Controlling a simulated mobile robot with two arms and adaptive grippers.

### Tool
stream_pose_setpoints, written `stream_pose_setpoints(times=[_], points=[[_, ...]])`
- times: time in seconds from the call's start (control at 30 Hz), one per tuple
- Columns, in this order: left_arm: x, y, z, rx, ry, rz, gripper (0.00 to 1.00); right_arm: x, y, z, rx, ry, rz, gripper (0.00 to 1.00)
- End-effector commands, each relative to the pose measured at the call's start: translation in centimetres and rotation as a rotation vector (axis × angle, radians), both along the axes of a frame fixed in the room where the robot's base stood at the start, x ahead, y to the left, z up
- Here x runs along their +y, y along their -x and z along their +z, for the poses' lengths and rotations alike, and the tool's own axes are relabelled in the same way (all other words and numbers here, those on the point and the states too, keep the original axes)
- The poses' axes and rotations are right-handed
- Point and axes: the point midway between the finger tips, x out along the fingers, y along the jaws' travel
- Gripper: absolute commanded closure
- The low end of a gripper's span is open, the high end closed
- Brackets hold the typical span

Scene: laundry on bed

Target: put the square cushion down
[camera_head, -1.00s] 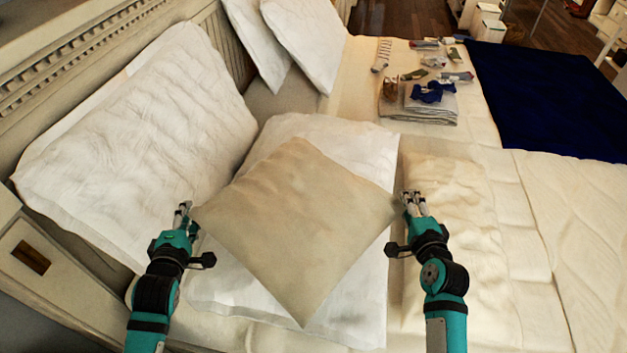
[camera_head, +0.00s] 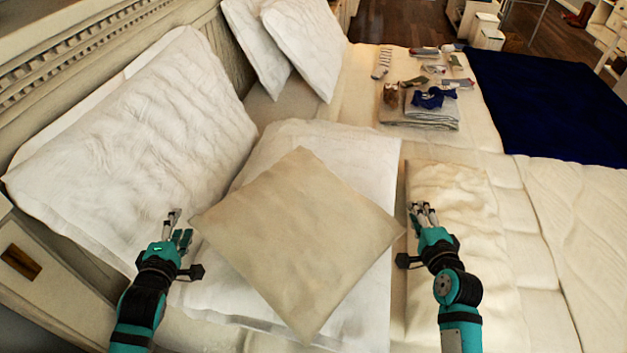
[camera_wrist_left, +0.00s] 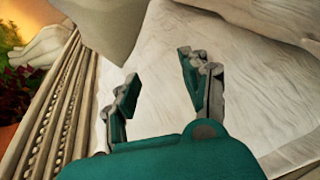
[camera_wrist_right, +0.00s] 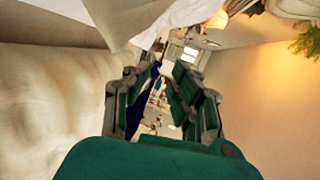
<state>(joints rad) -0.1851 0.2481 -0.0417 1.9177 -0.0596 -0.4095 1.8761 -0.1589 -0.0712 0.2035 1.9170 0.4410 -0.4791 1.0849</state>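The square beige cushion (camera_head: 300,240) lies turned like a diamond on a white pillow (camera_head: 375,165) on the bed. My left gripper (camera_head: 178,228) is just off its left corner, apart from it, with fingers open and empty; the open fingers also show in the left wrist view (camera_wrist_left: 160,85). My right gripper (camera_head: 422,212) is just off its right corner, apart from it; its fingers stand apart and empty in the right wrist view (camera_wrist_right: 155,85). The cushion's edge shows at the top of the left wrist view (camera_wrist_left: 105,25).
A large white pillow (camera_head: 140,150) leans on the headboard (camera_head: 90,60) at left, and two more lean farther back. Folded cloths (camera_head: 425,118) and several socks lie at the back. A dark blue blanket (camera_head: 550,100) covers the far right. The bed's right front (camera_head: 580,230) is bare.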

Motion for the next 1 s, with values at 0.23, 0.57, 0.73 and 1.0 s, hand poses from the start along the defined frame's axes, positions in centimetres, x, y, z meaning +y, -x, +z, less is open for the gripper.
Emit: stream_pose_setpoints(times=[0.23,0.57,0.73,1.0], points=[[0.1,0.0,0.0,0.001,0.000,0.001,0.54,-0.1,0.0,0.0,0.000,0.000,-0.001,0.64],[0.1,0.0,0.0,0.001,0.000,0.002,0.54,-0.1,0.0,0.0,0.000,0.000,-0.002,0.53],[0.0,1.3,0.2,0.002,0.003,0.002,0.54,-0.1,0.0,0.0,0.000,0.000,-0.002,0.53],[0.1,6.8,1.5,0.005,0.001,0.002,0.54,-0.1,0.0,0.0,0.000,0.000,-0.002,0.53]])
